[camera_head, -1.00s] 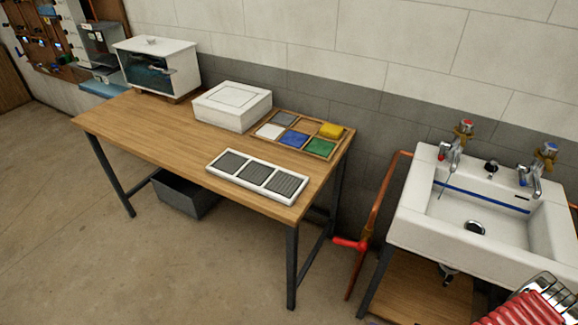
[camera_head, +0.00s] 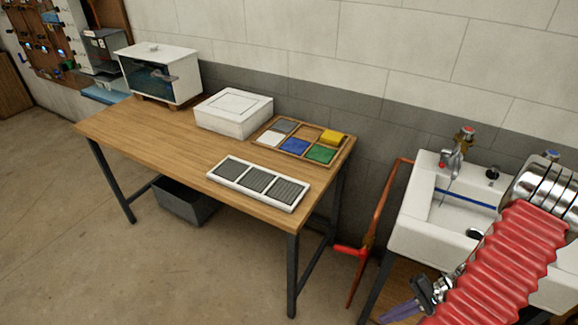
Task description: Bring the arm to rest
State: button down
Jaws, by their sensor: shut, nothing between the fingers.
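My arm, with red ribbed bellows (camera_head: 500,265) and chrome rings above it, rises at the right edge of the head view. It covers part of the sink. What looks like my gripper (camera_head: 397,313), a dark bracket with slim purple-grey fingers, shows low in the picture, left of the bellows. Its fingers are shut and point down to the left, with nothing seen between them. It appears in front of the sink's lower part and right of the table. The bottom edge of the picture cuts off the lower part of the arm.
The white sink (camera_head: 414,232) with taps stands right, beside copper pipe (camera_head: 386,212) with a red valve handle. The wooden table (camera_head: 150,130) holds a white box (camera_head: 233,112), a glass-fronted case (camera_head: 160,74), a coloured-block tray (camera_head: 262,137) and a three-panel tray (camera_head: 224,170). Floor at left is clear.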

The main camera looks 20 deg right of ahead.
jog(key=w+a+r+n+g+h, duration=0.1)
jog(key=w+a+r+n+h, duration=0.2)
jog(key=r, duration=0.8)
jog(key=w+a+r+n+g+h, duration=0.25)
jog(key=a+r+h, duration=0.2)
jog(key=r, duration=0.55)
jog(key=a+r+n+t+h, duration=0.2)
jog(key=a+r+n+t, duration=0.5)
jog(key=a+r, duration=0.9)
jog(key=shift+w+a+r+h, duration=0.35)
jog(key=shift+w+a+r, duration=0.05)
jog(key=shift+r, duration=0.15)
